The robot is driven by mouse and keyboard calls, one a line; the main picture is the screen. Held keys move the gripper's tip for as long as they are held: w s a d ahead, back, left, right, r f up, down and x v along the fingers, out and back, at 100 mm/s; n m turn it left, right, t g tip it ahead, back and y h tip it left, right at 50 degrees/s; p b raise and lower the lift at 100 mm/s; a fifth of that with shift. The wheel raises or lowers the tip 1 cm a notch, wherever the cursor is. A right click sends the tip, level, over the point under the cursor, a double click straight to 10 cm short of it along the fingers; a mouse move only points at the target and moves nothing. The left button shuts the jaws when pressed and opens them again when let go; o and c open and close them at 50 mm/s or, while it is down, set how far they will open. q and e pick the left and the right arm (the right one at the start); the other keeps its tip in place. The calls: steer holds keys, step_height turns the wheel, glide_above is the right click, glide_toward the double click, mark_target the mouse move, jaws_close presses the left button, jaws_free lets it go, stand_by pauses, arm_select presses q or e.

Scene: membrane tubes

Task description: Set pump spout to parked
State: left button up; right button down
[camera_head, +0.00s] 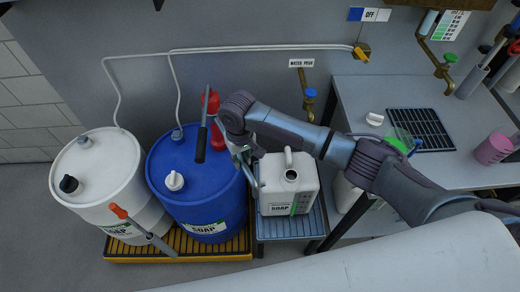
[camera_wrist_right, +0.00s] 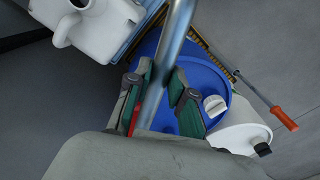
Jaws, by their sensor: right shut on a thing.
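A red pump (camera_head: 211,102) with a dark upright lever stands on the blue soap drum (camera_head: 190,150). Its metal spout (camera_head: 251,178) reaches right and bends down at the left side of the white soap canister (camera_head: 296,196). My right gripper (camera_head: 242,151) is at the spout beside the drum, partly hidden by my arm. In the right wrist view the green-padded fingers (camera_wrist_right: 160,98) are shut around the silver spout (camera_wrist_right: 178,30). The blue drum (camera_wrist_right: 205,75) lies behind it, and the canister (camera_wrist_right: 98,28) is at the upper left. My left gripper is not in view.
A white drum (camera_head: 100,185) stands left of the blue one on a yellow-edged tray (camera_head: 215,252). An orange-handled rod (camera_head: 145,232) is in front of the drums. The canister stands on a blue-grey stand (camera_head: 290,225). A bench (camera_head: 375,92) with a dark rack is at right.

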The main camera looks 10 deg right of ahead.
steer(key=shift+s+a+r+m+p, duration=0.15)
steer(key=shift+a+m+p, duration=0.4)
steer(key=shift+a, duration=0.7)
steer(key=c, duration=1)
jaws_free()
steer(key=shift+s, duration=0.1)
step_height(320, 180, up, 12)
steer(key=shift+f, duration=0.1)
steer(key=shift+c, duration=0.5)
